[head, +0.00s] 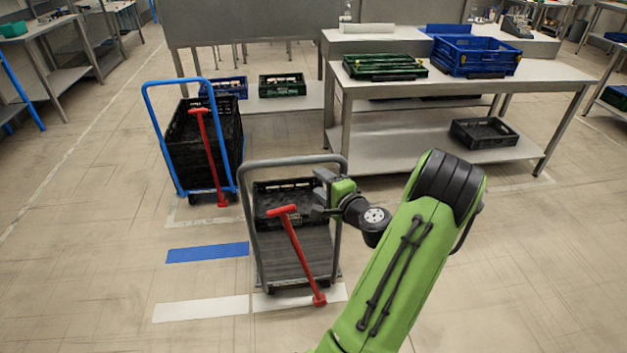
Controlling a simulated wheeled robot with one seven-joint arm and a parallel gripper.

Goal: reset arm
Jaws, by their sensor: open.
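My gripper (322,200) is at the end of my green arm, near the middle of the head view. It appears over the right side of a grey-framed cart (343,235), in front of the black crate (275,205) on that cart. The jaws are open, and I see nothing held between them. They are small in the picture, and I cannot tell whether they touch the crate or the cart frame.
The cart has a red handle (297,255). A blue-framed cart (150,115) with black crates stands behind left. A workbench (440,95) at the right holds green crates (385,68) and a blue crate (475,57).

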